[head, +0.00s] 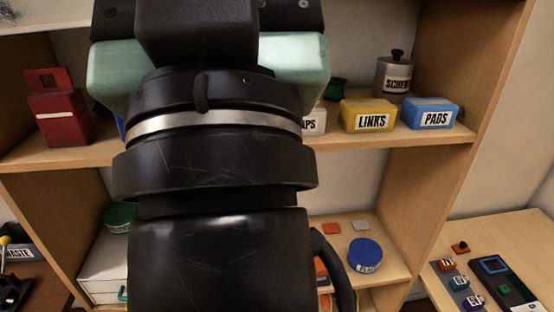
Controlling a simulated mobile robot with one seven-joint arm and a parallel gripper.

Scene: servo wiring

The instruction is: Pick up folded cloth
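I cannot make out a folded cloth for certain in the head view. My black arm fills the middle of the picture and hides much of the shelf unit behind it. Pale green rounded shapes show on both sides of the arm near the top; they look like part of my own arm. My gripper's fingers do not show, so I cannot tell whether they are open or holding anything.
The wooden shelf (384,140) holds a red container (60,118), a yellow LINKS box (368,115), a blue PADS box (431,114) and a grey lidded canister (394,72). Below stands a round blue container (365,252). A side table (511,238) at right holds small coloured parts.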

